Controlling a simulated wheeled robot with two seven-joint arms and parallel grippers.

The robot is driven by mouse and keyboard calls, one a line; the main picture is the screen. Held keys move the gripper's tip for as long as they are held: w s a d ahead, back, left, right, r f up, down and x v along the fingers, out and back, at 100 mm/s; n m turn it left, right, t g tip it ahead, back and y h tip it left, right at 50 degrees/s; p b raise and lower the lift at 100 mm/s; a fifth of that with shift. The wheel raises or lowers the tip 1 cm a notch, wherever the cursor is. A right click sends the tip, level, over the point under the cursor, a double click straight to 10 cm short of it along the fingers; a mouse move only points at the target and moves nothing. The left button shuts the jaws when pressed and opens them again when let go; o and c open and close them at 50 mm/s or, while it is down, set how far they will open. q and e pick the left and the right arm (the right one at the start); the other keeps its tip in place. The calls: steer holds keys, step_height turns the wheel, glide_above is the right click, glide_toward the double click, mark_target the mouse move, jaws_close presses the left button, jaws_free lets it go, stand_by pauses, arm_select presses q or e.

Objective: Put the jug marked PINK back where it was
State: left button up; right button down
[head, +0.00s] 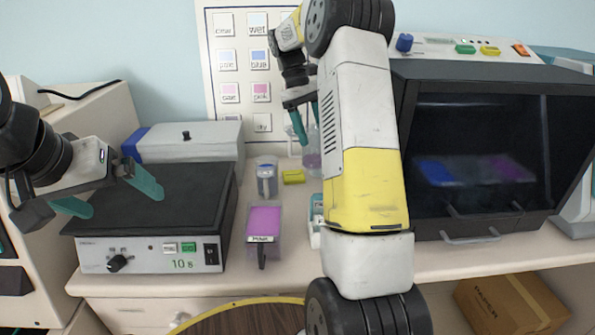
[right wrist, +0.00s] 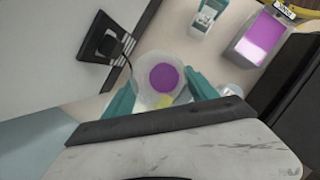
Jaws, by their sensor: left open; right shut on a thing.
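A clear jug (head: 312,160) with purple-pink liquid is at the back of the bench, partly hidden by my right arm. My right gripper (head: 308,132) is shut on it from above. In the right wrist view the jug (right wrist: 165,78) shows from above between the teal fingers (right wrist: 162,95). Any marking on the jug is not readable. I cannot tell whether its base touches the bench. My left gripper (head: 110,196) is open and empty over the black-topped device (head: 165,205) at left.
A tray of purple liquid (head: 263,222) with a label and handle is at the bench's front. A clear jug with a blue-grey tint (head: 266,182) and a yellow block (head: 293,176) stand behind it. A dark cabinet (head: 480,150) fills the right.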

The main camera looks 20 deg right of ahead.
mark_target(312, 161)
step_height(312, 161, down, 10)
steer(key=shift+w+d+r, duration=0.1)
stand_by(0.4)
steer(key=shift+f, duration=0.2)
steer(key=shift+c, duration=1.3)
jaws_free()
steer(key=shift+r, duration=0.1)
